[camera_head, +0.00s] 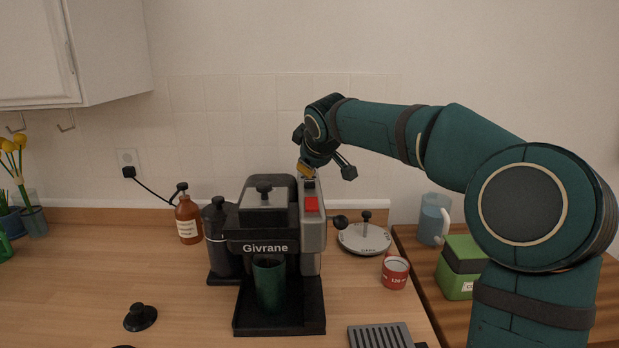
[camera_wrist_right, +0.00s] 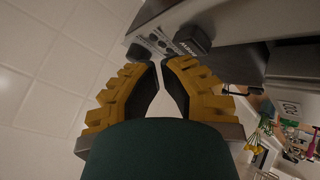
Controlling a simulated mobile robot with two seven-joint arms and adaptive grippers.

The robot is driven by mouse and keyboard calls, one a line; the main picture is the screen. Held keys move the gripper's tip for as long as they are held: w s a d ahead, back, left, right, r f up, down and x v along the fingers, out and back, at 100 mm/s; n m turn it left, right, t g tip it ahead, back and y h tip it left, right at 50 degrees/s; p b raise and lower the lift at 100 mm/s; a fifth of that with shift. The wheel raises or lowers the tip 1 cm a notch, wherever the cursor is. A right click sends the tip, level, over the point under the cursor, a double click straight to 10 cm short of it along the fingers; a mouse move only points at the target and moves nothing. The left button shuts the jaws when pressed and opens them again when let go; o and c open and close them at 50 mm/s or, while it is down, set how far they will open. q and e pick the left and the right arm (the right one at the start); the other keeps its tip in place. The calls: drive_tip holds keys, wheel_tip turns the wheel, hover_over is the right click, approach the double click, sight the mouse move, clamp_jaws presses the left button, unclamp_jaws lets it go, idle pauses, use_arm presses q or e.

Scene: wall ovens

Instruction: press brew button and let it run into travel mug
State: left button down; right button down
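The coffee machine (camera_head: 264,247), black and grey with the name Givrane, stands on the wooden counter. A dark green travel mug (camera_head: 268,287) stands upright under its front, on the base. A red switch (camera_head: 311,204) is on the top of the grey right-hand column. My right gripper (camera_head: 306,172) is over the back of that column, just behind the red switch; whether it touches is unclear. In the right wrist view its fingertips (camera_wrist_right: 161,64) nearly meet with nothing between them, close to a grey panel (camera_wrist_right: 230,28) with black knobs. My left gripper is out of view.
A brown bottle (camera_head: 188,219) and a black grinder-like container (camera_head: 219,245) stand left of the machine. A round scale-like device (camera_head: 364,238), a red cup (camera_head: 395,272) and a slotted tray (camera_head: 380,336) are to the right. The counter's left front is mostly clear.

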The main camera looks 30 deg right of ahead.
drive_tip(key=shift+r, duration=0.3)
wheel_tip(320, 180, up, 5)
drive_tip(key=p, duration=0.4)
drive_tip(key=shift+p, duration=0.35)
idle(0.6)
